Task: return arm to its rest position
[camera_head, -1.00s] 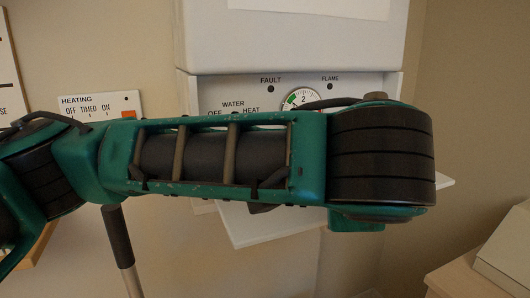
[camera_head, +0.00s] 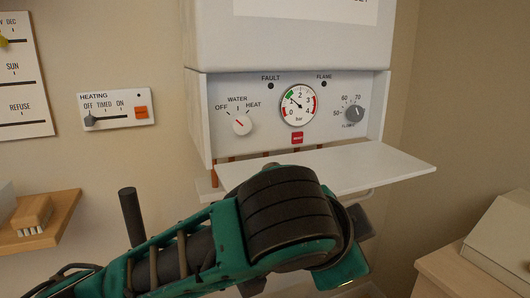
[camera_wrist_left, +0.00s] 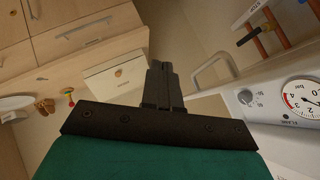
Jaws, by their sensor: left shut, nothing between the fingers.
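My left arm (camera_head: 205,252) comes in from the lower left in the head view, with green shells and black joints. Its large black joint (camera_head: 288,212) is in front of the lower edge of the boiler's open white flap (camera_head: 345,170); I cannot tell whether they touch. My left gripper shows in the left wrist view (camera_wrist_left: 161,68), its dark fingers shut together and empty. In the head view I cannot make out its fingertips. My right gripper is in neither view.
The boiler panel (camera_head: 215,95) carries a water knob (camera_head: 242,124), a gauge (camera_head: 298,105) and a grey knob (camera_head: 354,113). A heating slider plate (camera_head: 105,98) is on the wall at left. A wooden shelf (camera_head: 62,215) and a cabinet (camera_head: 450,268) flank the arm.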

